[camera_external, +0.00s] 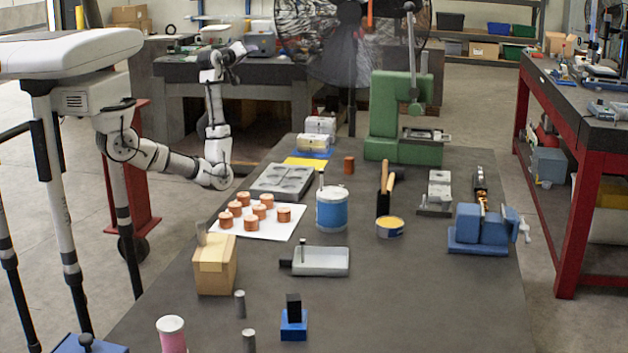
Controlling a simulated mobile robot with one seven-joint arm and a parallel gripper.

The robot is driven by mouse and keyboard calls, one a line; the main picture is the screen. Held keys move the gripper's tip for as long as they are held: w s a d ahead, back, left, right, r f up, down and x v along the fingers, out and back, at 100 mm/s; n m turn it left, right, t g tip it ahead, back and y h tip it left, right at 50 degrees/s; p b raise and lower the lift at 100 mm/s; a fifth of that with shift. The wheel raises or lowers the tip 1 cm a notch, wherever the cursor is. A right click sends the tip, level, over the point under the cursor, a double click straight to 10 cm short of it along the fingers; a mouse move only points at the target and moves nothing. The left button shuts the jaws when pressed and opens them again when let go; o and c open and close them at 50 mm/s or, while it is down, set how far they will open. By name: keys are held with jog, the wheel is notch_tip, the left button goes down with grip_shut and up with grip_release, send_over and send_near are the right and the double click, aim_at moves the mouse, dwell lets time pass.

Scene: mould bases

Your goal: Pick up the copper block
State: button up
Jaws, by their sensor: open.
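Several short copper-coloured cylinders (251,222) stand in a group on a white sheet (285,231) left of the table's middle. A single copper-coloured block (349,165) stands apart on the dark table, left of the green press. Its exact shape is too small to tell. A grey mould base (283,182) with shallow recesses lies behind the white sheet. My gripper (240,49) is raised high at the end of my arm, beyond the table's left edge. It is open, well apart from all the copper pieces, and its fingers show only small.
A blue-and-white can (332,209) stands right of the white sheet. The green press (398,118) stands at the back, with a blue vise (480,228) at the right. The table's front right is clear.

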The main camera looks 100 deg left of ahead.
jog(key=w+a+f+m+h+b, duration=0.2)
jog(key=w+a+f+h, duration=0.2)
jog(key=w+f, duration=0.45)
jog(key=m+g+h+b, duration=0.3)
jog(key=m+h, duration=0.3)
jog(key=h, duration=0.3)
send_near(349, 158)
jog(key=x, duration=0.2)
jog(key=p+x, duration=0.1)
jog(key=x, duration=0.1)
jog(key=d+x, duration=0.1)
jog(key=shift+s+a+f+p, duration=0.15)
jog(key=shift+f+p, duration=0.25)
jog(key=shift+f, duration=0.15)
jog(key=shift+y, duration=0.3)
jog(key=shift+p+x, duration=1.3)
jog(key=shift+x, duration=1.5)
jog(key=shift+a+r, duration=0.1)
jog(key=shift+c, duration=0.4)
grip_shut()
